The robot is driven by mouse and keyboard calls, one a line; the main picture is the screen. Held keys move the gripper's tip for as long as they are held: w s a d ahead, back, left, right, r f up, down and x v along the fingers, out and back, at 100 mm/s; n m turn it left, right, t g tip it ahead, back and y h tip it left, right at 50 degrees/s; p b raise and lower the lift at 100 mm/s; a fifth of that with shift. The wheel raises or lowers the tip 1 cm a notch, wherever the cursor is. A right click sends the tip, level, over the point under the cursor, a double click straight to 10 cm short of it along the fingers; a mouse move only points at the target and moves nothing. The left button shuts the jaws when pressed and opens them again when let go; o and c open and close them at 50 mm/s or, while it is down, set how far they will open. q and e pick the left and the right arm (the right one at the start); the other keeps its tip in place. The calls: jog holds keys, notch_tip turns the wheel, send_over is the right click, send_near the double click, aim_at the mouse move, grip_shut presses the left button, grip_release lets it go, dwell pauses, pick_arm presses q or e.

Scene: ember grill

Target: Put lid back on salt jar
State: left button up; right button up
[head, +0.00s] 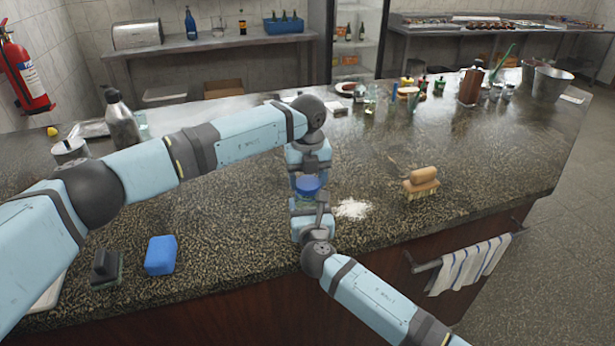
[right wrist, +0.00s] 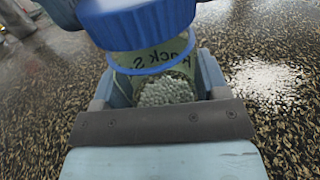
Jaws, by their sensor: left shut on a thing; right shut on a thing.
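In the head view my right gripper (head: 310,204) hides most of the jar. The blue lid (head: 307,185) is held by my left gripper (head: 309,170), which is shut on it from behind. The lid also shows at the top of the right wrist view (right wrist: 150,22), over the jar's mouth. I cannot tell whether lid and jar touch.
A patch of white grains (head: 351,208) lies on the counter (head: 250,235) just right of the jar. A wooden brush (head: 422,182) lies farther right. A blue sponge (head: 161,255) and a dark-handled scrubber (head: 106,267) sit at the left front. A striped towel (head: 467,265) hangs at the front edge.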

pick_arm(q)
jog(key=shift+f, duration=0.4)
